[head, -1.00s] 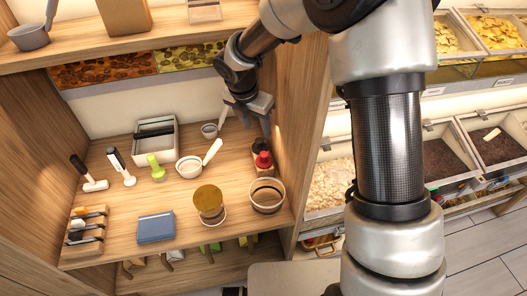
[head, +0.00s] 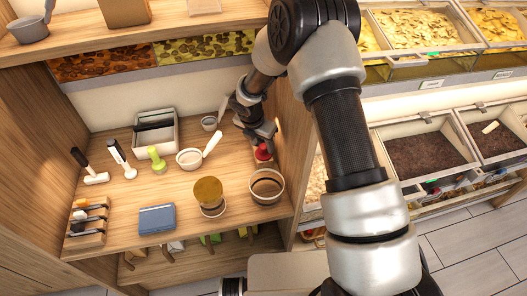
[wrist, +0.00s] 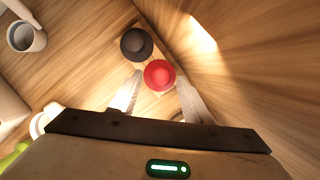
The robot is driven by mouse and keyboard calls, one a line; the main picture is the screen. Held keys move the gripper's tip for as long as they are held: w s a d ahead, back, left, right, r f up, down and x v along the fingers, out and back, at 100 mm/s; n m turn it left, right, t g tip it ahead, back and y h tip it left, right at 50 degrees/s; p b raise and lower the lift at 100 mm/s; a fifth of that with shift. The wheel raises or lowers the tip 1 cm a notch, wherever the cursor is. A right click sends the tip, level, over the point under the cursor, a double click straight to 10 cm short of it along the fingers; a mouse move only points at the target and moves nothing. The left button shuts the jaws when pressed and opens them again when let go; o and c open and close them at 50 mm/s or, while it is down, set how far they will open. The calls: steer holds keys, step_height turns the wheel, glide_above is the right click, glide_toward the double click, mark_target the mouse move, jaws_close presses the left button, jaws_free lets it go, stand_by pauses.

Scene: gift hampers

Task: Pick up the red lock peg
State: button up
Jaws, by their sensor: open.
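The red lock peg (head: 263,153) stands on the wooden shelf near its right side wall. In the wrist view the round red top of the peg (wrist: 160,75) lies just beyond and between my fingertips. My gripper (wrist: 157,88) is open, with one finger on each side of the peg's line, and I see no grip on it. In the head view my gripper (head: 261,140) hangs close above and behind the peg and hides part of it. A black peg (wrist: 137,44) stands right beside the red one, farther from my gripper.
The wooden side wall (head: 288,130) rises close on the right. A round container (head: 267,188) stands in front of the red peg, and a jar with a brown lid (head: 209,191) is left of it. A white-handled scoop (head: 190,158) and a small grey cup (head: 209,123) are to the left.

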steer(key=shift+x, duration=0.85)
jaws_close()
